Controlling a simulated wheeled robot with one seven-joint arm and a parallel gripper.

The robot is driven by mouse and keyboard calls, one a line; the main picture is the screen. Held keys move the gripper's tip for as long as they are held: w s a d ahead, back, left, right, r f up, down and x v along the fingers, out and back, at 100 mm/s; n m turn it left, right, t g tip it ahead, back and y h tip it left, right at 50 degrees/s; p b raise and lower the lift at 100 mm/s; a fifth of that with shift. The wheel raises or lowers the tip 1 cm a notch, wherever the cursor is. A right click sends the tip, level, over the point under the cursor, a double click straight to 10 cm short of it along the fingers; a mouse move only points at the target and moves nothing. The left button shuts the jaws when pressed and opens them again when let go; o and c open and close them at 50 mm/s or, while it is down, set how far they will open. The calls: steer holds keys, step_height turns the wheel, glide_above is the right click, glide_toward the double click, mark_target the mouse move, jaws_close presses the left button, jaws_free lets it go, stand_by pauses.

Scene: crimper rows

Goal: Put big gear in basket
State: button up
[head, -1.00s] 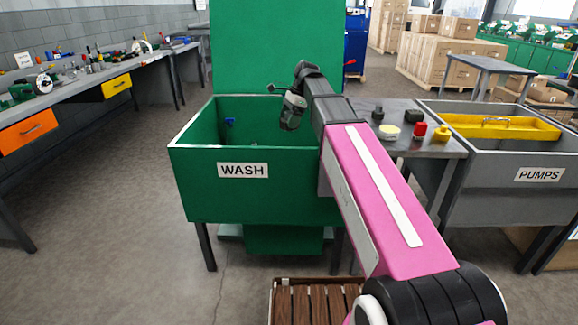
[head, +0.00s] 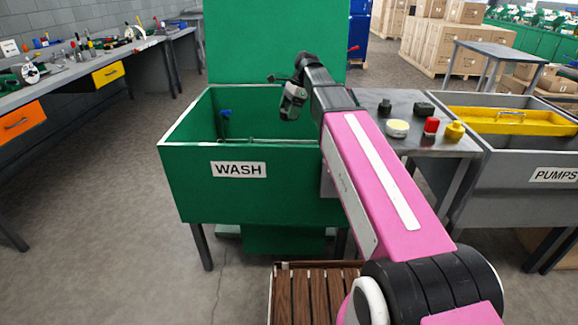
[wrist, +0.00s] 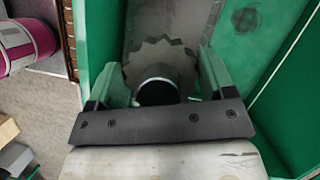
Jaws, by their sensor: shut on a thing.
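My gripper (wrist: 158,75) is shut on a grey toothed gear (wrist: 158,48), with one finger on each side of it and a dark round centre showing. In the head view, my gripper (head: 291,103) is over the green WASH sink (head: 185,180), near its right side. The gear cannot be made out clearly in the head view. A brown slatted wooden box (head: 308,290), which may be the basket, sits at the bottom of the head view, in front of the sink. Its inside is only partly in view, and my arm covers its right side.
A tall green panel (head: 275,40) stands behind the sink. A metal table (head: 400,150) with several small coloured items is right of my arm, beside the grey PUMPS sink (head: 500,185). A workbench (head: 85,75) runs along the left wall. The floor (head: 100,210) at left is clear.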

step_height(320, 180, down, 22)
steer(key=shift+r, duration=0.15)
stand_by(0.8)
steer(key=o, duration=1.3)
steer(key=shift+o, duration=0.2)
steer(key=v, duration=1.2)
